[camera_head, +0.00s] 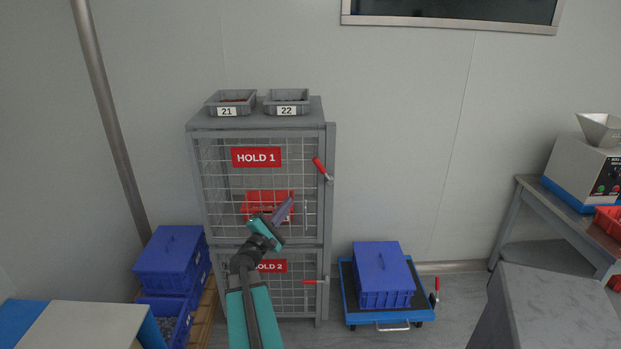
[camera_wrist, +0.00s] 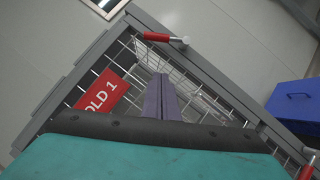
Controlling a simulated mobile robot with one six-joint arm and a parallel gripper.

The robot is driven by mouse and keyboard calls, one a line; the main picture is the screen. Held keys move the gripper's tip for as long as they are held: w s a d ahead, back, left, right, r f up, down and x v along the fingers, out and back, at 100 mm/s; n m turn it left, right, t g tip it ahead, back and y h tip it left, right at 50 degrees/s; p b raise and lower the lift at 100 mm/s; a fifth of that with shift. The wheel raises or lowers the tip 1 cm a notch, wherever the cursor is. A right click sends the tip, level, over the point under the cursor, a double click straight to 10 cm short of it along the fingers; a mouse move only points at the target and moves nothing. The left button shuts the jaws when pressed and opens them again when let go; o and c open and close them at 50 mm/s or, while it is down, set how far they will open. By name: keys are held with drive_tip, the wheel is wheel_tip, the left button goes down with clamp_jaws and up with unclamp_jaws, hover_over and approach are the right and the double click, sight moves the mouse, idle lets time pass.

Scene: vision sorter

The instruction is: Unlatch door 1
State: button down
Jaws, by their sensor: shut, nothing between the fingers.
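Door 1 is the upper mesh door of a grey cage, with a red HOLD 1 sign (camera_head: 256,157); the sign also shows in the wrist view (camera_wrist: 104,92). Its red latch handle (camera_head: 320,166) sits on the door's right edge, tilted, with its red end up and left. The handle also shows near the top of the wrist view (camera_wrist: 164,37). My gripper (camera_head: 288,203) is shut and empty in front of the mesh, below and left of that handle and apart from it. Its fingers point up in the wrist view (camera_wrist: 160,85).
The lower HOLD 2 door (camera_head: 272,266) has a level red handle (camera_head: 314,282). A red bin (camera_head: 266,197) sits behind the upper mesh. Grey bins 21 (camera_head: 231,103) and 22 (camera_head: 287,103) stand on top. A blue crate (camera_head: 384,275) on a trolley stands right of the cage.

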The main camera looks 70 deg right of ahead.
drive_tip(key=shift+s+d+r, duration=0.2)
drive_tip(key=shift+d+r, duration=0.1)
drive_tip(key=shift+r, duration=0.4)
drive_tip(key=shift+d, duration=0.1)
drive_tip(key=p, duration=0.3)
approach(323, 171)
drive_tip(key=w+d, duration=0.4)
drive_tip(key=w, duration=0.1)
drive_tip(key=shift+s+d+r+p, duration=0.45)
drive_tip(key=shift+s+d+r, duration=0.1)
drive_tip(key=shift+s, duration=0.25)
drive_tip(key=shift+s+d+r+p, duration=0.45)
drive_tip(key=shift+s+d+r, duration=0.15)
drive_tip(key=shift+s, duration=0.2)
drive_tip(key=shift+a, duration=0.1)
